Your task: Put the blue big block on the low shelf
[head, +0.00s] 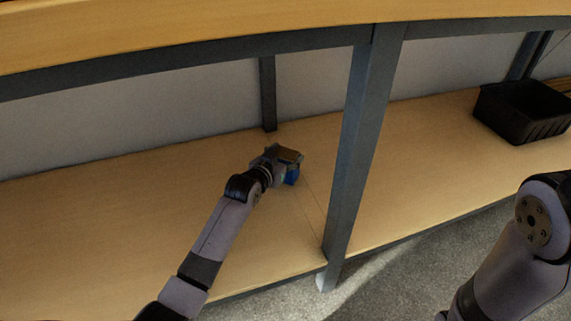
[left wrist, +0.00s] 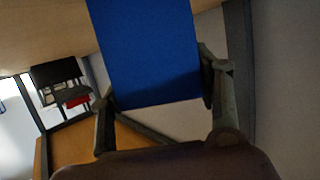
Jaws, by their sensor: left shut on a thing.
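The blue big block (left wrist: 148,50) fills the upper middle of the left wrist view, between the two fingers of my left gripper (left wrist: 160,95). In the head view only a small part of the block (head: 292,176) shows beside my left gripper (head: 284,165), which covers the rest. The left gripper is shut on the block, over the wooden low shelf (head: 120,210). I cannot tell whether the block touches the shelf. My right gripper is not in view; only part of my right arm shows at the lower right.
A dark grey post (head: 352,150) stands at the shelf's front edge, right of the left gripper. The upper shelf's beam (head: 200,56) runs above. A black bin (head: 522,112) sits on the right section. The shelf left of my arm is clear.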

